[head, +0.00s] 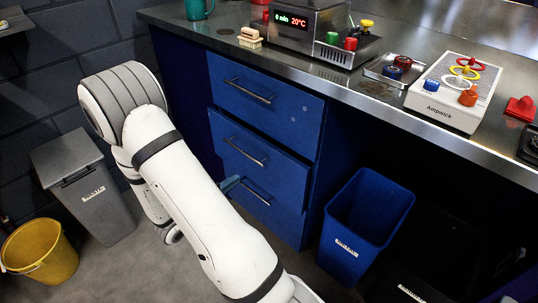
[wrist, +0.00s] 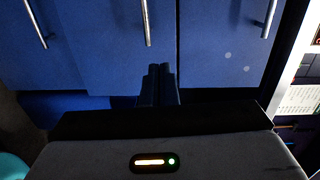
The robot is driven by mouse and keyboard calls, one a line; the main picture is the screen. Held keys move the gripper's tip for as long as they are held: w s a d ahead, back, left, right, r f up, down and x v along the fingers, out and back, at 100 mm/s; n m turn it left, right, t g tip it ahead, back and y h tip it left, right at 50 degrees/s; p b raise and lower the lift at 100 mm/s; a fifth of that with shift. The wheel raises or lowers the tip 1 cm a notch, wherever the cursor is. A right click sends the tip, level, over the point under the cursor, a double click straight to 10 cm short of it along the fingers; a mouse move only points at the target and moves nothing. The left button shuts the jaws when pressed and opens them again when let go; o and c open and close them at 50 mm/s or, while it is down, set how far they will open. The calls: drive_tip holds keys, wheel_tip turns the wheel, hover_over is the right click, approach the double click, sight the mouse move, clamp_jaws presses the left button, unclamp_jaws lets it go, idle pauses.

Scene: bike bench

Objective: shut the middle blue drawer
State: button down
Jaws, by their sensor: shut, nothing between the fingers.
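The middle blue drawer (head: 270,158) is in the bench's drawer stack, between the top drawer (head: 285,108) and the bottom drawer (head: 280,212). Its front stands slightly proud of the top drawer, with a thin upper edge showing. In the wrist view, turned sideways, the middle drawer (wrist: 110,60) is the central panel with an upright bar handle (wrist: 146,22). My gripper (wrist: 160,70) is shut and empty, its dark blue fingers overlapping that panel near its edge, beside the handle's end. Contact cannot be told. In the head view its fingers (head: 230,183) show partly behind my arm.
A blue bin (head: 364,215) stands right of the drawers. A grey lidded bin (head: 90,190) and yellow bucket (head: 40,250) stand at left. The metal benchtop (head: 225,30) holds a display device (head: 296,22) and a white tray (head: 445,100) with coloured rings.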

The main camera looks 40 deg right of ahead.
drive_tip(key=h+b, duration=0.1)
drive_tip(key=b, duration=0.1)
approach(274, 153)
drive_tip(key=shift+m+g, duration=0.4)
drive_tip(key=d, duration=0.6)
drive_tip(key=shift+w+d+r, duration=0.1)
drive_tip(key=shift+w+d, duration=0.2)
drive_tip(key=shift+d, duration=0.1)
